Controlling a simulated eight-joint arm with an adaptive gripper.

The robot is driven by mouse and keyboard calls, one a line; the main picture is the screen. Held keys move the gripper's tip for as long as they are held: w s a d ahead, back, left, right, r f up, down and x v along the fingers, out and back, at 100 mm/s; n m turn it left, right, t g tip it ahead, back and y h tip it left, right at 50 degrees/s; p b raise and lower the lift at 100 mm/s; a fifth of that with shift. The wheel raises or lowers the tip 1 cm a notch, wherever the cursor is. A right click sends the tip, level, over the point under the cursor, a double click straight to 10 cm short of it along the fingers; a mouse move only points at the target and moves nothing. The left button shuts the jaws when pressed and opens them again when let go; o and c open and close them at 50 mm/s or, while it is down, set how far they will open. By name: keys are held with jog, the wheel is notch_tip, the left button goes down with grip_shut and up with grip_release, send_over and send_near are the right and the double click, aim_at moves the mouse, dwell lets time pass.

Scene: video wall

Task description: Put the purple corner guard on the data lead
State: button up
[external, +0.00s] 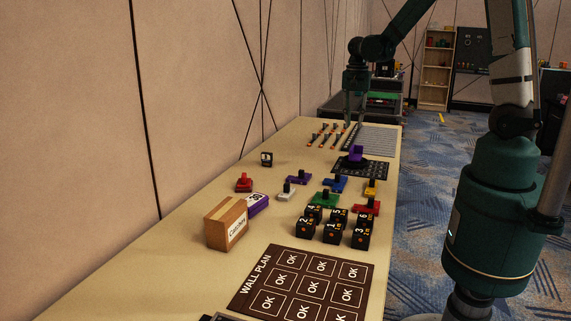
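A small purple piece with a dark knob (298,178) sits among similar coloured pieces mid-table. A larger purple piece (355,154) stands on a dark patterned mat (375,170) farther back. Several slim dark-and-orange items (325,134) lie in rows at the far left of the table; whether one is the data lead cannot be told. My gripper (355,122) points down over the far end of the table, beyond the larger purple piece. Its fingers look apart, with nothing seen between them.
Red (243,183), white (286,191), blue (335,184), green (323,200) and yellow (370,188) knobbed pieces stand mid-table. Nearer are numbered black cubes (333,233), a cardboard box (226,222) and a wall plan board (262,291). A grey ribbed panel (378,141) lies at the back right.

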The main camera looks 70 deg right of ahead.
dwell(0.4)
jog(key=s+a+r+n+t, duration=0.2)
jog(key=a+r+n, duration=0.4)
jog(key=a, duration=0.5)
jog(key=s+a+r+n+t, duration=0.2)
jog(key=s+a+r+n, duration=0.2)
jog(key=a, duration=0.7)
jog(key=s+a+r+n+t, duration=0.3)
jog(key=a+r+n, duration=0.5)
jog(key=a, duration=0.3)
jog(key=shift+s+a+r, duration=0.25)
jog(key=shift+s+r, duration=0.1)
jog(key=shift+s, duration=0.25)
